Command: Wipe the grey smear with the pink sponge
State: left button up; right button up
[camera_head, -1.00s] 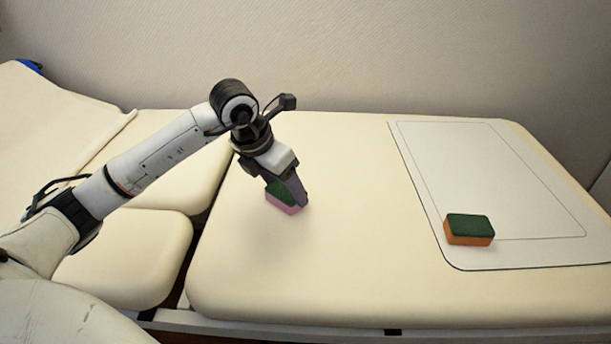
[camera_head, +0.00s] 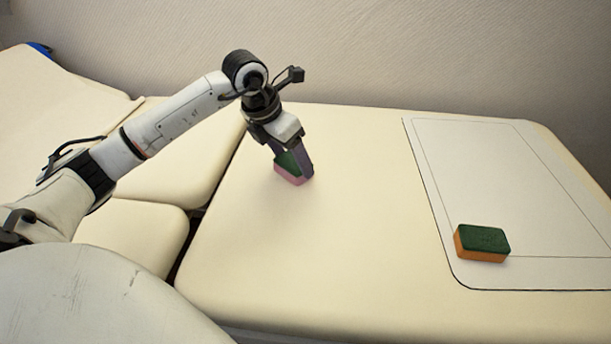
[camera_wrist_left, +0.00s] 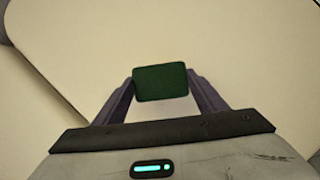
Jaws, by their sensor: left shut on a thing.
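The pink sponge (camera_head: 288,176), with a dark green top, is between the fingers of my left gripper (camera_head: 294,167). The gripper is shut on it and points down at the cream padded surface. The sponge looks low, at or very near that surface; I cannot tell whether it touches. In the left wrist view the sponge's green top (camera_wrist_left: 160,81) shows between the two purple-grey fingers (camera_wrist_left: 165,88), its pink part mostly hidden. I see no grey smear in either view; the arm, gripper and sponge hide part of the surface. My right gripper is not in view.
A white mat (camera_head: 540,200) with a thin dark outline lies on the right of the cream padded surface (camera_head: 330,255). An orange sponge with a green top (camera_head: 482,243) sits at its near left corner. The surface between the pink sponge and mat is clear. A wall stands behind.

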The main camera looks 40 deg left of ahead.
pick_arm(q)
notch_tip(320, 180, up, 3)
jog(key=shift+a+r+p, duration=0.1)
jog(key=shift+r+p, duration=0.1)
jog(key=shift+p, duration=0.95)
jog(key=shift+r, duration=0.3)
notch_tip(320, 180, up, 2)
jog(key=shift+r+p, duration=0.1)
jog(key=shift+p, duration=1)
jog(key=shift+r+p, duration=0.45)
jog(key=shift+r, duration=0.4)
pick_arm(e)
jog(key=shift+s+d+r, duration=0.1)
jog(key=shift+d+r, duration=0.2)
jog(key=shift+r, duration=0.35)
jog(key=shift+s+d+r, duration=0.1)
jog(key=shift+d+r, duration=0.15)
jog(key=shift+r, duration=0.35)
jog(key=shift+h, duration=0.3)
